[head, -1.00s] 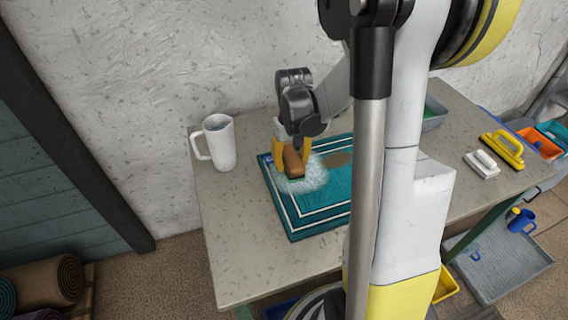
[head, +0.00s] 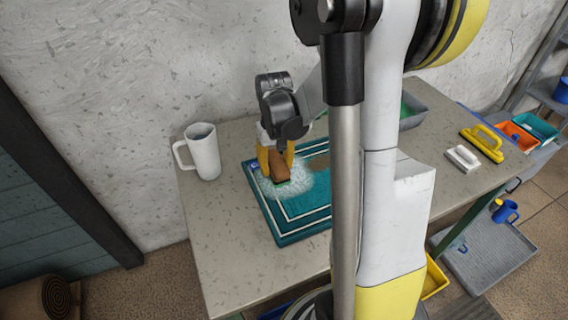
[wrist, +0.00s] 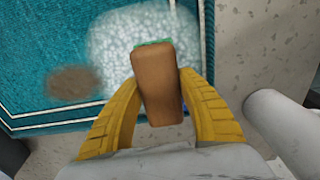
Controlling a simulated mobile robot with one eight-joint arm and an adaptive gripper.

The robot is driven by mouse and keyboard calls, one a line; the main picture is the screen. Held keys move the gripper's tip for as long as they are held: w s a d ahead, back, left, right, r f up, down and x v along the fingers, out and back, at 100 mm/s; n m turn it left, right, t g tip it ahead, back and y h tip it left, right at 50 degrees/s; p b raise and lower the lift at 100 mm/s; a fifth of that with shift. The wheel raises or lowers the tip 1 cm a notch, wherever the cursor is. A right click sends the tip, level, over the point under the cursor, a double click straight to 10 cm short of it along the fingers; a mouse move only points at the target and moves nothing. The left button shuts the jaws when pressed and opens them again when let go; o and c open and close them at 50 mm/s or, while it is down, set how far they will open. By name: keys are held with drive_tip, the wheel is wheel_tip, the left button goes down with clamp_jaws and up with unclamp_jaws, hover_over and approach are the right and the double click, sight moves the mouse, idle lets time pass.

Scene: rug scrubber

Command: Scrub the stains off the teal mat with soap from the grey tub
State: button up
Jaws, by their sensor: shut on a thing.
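The teal mat (head: 285,229) with white border lines lies on the table, partly hidden behind my arm in the head view. My gripper (head: 276,168) is shut on a brown brush (wrist: 157,82) with a green edge at its far end. The brush is over white foam (head: 300,188) on the mat's left part, apparently touching it. The foam also shows in the wrist view (wrist: 120,35). A brown stain (wrist: 74,83) lies beside the foam, clear of the brush. The grey tub (head: 414,108) with green contents stands at the back, partly hidden by my arm.
A white mug (head: 204,153) stands left of the mat, close to my gripper. The table's front left is clear.

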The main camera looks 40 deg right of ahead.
sight(263, 178)
drive_tip(key=shift+o, duration=0.2)
drive_tip(key=shift+w+a+f, duration=0.1)
drive_tip(key=shift+w+a, duration=0.15)
drive_tip(key=shift+a, duration=0.75)
drive_tip(key=shift+w+a+f, duration=0.1)
drive_tip(key=shift+w+a, duration=0.15)
drive_tip(key=shift+a, duration=0.7)
drive_tip(key=shift+s+d+r, duration=0.1)
drive_tip(key=shift+s+d, duration=0.25)
drive_tip(key=shift+d, duration=1)
drive_tip(key=shift+s+d+r, duration=0.1)
drive_tip(key=shift+s+d, duration=0.3)
drive_tip(key=shift+d, duration=0.9)
drive_tip(key=shift+s+d, duration=0.35)
drive_tip(key=shift+d, duration=1)
drive_tip(key=shift+c, duration=0.2)
wheel_tip(263, 178, up, 5)
drive_tip(key=p, duration=0.3)
drive_tip(key=shift+f, duration=0.15)
drive_tip(key=shift+f, duration=0.1)
